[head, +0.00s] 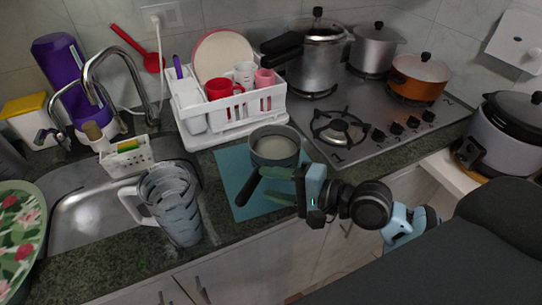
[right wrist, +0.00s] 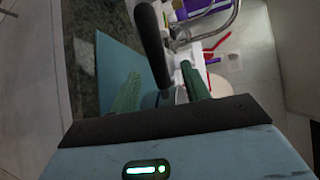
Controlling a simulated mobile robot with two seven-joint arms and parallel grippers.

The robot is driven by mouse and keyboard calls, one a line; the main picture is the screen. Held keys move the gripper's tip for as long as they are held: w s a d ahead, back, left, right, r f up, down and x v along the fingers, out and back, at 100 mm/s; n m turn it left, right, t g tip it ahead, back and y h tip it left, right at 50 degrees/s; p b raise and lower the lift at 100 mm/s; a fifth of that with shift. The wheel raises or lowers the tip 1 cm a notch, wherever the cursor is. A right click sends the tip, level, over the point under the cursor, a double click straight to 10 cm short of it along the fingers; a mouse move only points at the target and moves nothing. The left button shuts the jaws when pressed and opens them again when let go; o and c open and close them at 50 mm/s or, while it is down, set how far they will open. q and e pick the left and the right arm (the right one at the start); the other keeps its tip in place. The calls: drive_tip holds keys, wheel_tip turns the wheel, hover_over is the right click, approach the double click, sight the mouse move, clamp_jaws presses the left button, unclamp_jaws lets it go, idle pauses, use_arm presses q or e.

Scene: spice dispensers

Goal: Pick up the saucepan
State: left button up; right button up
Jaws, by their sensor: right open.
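The saucepan (head: 275,148) is a small grey pot with a pale inside, standing on a blue mat (head: 232,165) on the counter. Its black handle points toward the lower left in the head view. My right gripper (head: 265,183) is open, with its green fingertips close to the handle. In the right wrist view the handle (right wrist: 152,45) shows in the gap between the two fingers of that gripper (right wrist: 162,82). Whether a finger touches the handle is not clear. The saucepan's body is mostly hidden in the wrist view. My left gripper is not in view.
A clear pitcher (head: 170,205) stands left of the mat, by the sink (head: 85,215). A white dish rack (head: 230,125) with cups is behind the saucepan. The stove (head: 400,125) with several pots is at the right.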

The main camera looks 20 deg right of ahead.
sight(259, 181)
drive_tip(key=shift+x, duration=2.6)
drive_tip(key=shift+f, duration=0.1)
clamp_jaws()
drive_tip(key=shift+d, duration=0.1)
